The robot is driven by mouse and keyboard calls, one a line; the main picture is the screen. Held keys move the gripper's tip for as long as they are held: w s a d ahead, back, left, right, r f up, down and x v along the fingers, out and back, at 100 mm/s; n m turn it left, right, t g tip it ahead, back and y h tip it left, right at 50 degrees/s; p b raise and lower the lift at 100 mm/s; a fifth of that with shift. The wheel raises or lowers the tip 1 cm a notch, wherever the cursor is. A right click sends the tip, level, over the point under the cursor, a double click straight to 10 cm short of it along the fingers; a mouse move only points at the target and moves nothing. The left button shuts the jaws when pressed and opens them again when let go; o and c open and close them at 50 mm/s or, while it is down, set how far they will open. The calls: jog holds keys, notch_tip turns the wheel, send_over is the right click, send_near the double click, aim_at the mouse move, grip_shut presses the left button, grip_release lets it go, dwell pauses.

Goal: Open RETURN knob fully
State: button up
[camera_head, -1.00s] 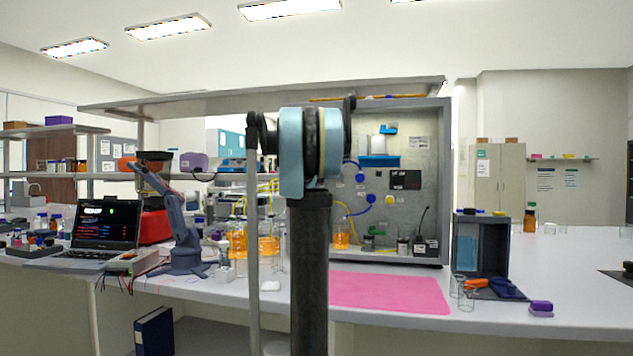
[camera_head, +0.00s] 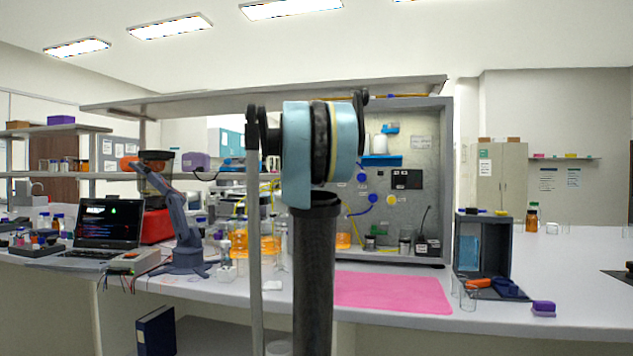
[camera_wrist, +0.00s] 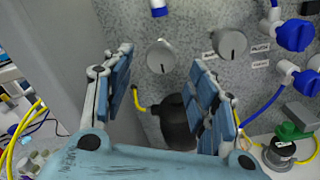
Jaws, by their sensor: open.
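Two round grey knobs show on the speckled panel in the wrist view: a left knob (camera_wrist: 161,56) and a right knob (camera_wrist: 231,43). The small labels beside the right knob are too blurred to read, so I cannot tell which one is RETURN. My gripper (camera_wrist: 161,60) is open, its blue-padded fingers spread left and right. The left knob appears between the fingertips, beyond them, and no contact is visible. In the head view, my own arm hides the gripper and both knobs.
Blue valve handles (camera_wrist: 296,35) stick out at the panel's right. A dark rounded object (camera_wrist: 177,122) with a yellow tube sits low between the fingers. A plain grey wall (camera_wrist: 55,50) stands at left. A pink mat (camera_head: 392,292) lies clear on the bench.

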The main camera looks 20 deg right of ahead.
jog(key=v, duration=0.5)
jog(key=shift+s+a, duration=0.15)
jog(key=shift+a, duration=0.05)
jog(key=shift+s, duration=0.15)
